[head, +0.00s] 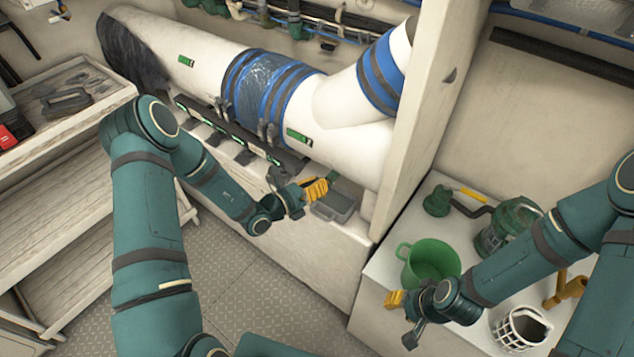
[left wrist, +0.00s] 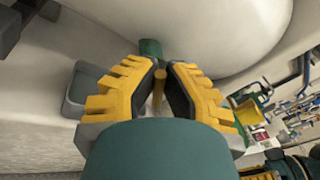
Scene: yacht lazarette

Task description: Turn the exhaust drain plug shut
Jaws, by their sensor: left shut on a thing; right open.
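The large white exhaust pipe (head: 345,150) with blue wrapped bands runs across the back. A small green fitting (head: 332,177) shows under it, just past my left gripper (head: 316,190). In the left wrist view the green fitting (left wrist: 150,48) is beyond the yellow fingertips, and a brass-coloured drain plug (left wrist: 158,92) stands between the fingers of my left gripper (left wrist: 165,85). The left gripper is shut on this plug; the fingers hide part of it. My right gripper (head: 405,302) is open and empty, in front of the green bucket.
A grey tray (head: 345,217) sits on the ledge below the fitting. On the white bench at right stand a green bucket (head: 432,262), a clear green-topped strainer (head: 512,222), a white basket (head: 521,328) and a brass fitting (head: 566,290). A post (head: 418,110) separates the two sides.

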